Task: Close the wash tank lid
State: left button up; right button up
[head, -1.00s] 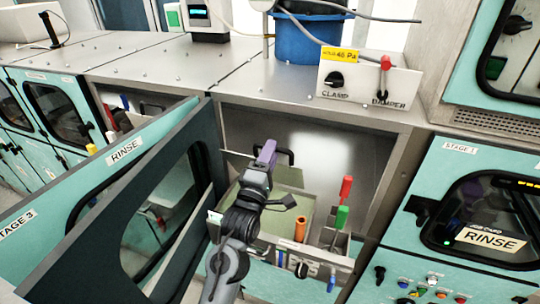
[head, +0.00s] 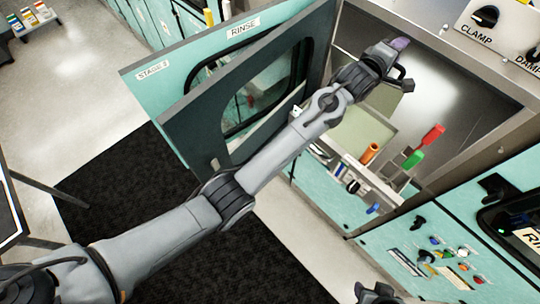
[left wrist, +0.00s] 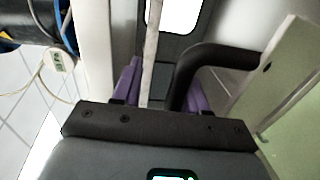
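The wash tank lid is a pale green panel (left wrist: 285,85) with a black curved handle (left wrist: 205,62), seen at the right of the left wrist view. In the head view a pale green surface (head: 368,132) shows inside the open bay, below my left gripper (head: 402,52). The gripper's purple fingers (left wrist: 162,88) stand apart, with the handle's lower end between them, close to the right finger. Whether it touches is unclear. My arm hides part of the tank. A dark part of my right gripper (head: 375,293) shows at the bottom edge; its fingers are not clear.
The open door labelled RINSE (head: 250,95) stands left of the bay, behind my left arm. Orange (head: 369,153), green (head: 413,159) and red (head: 433,133) handles rise at the tank's front. A clamp and damper panel (head: 500,35) is at upper right.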

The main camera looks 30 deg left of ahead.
pick_arm(q)
jog(key=r+b+v, duration=0.2)
jog(key=b+v, duration=0.1)
jog(key=v, duration=0.6)
jog(key=s+a+f+m+g+y+p, duration=0.15)
jog(key=s+a+f, duration=0.25)
jog(key=f, duration=0.4)
jog(key=s+a+f+m+g+y+p, duration=0.1)
jog(key=s+a+f+m+g, duration=0.3)
jog(key=f, duration=0.4)
jog(key=s+a+f+m+g+y, duration=0.1)
jog(key=s+a+f+m, duration=0.1)
jog(key=s+a+f, duration=0.2)
jog(key=s+a+f+m+g+y+p, duration=0.1)
jog(key=s+a+f, duration=0.3)
jog(key=s, duration=0.7)
notch_tip(320, 180, down, 2)
jog(key=shift+s+a+f+m, duration=0.1)
jog(key=shift+s+a+m, duration=0.15)
jog(key=shift+s+m, duration=0.1)
jog(key=shift+g, duration=0.25)
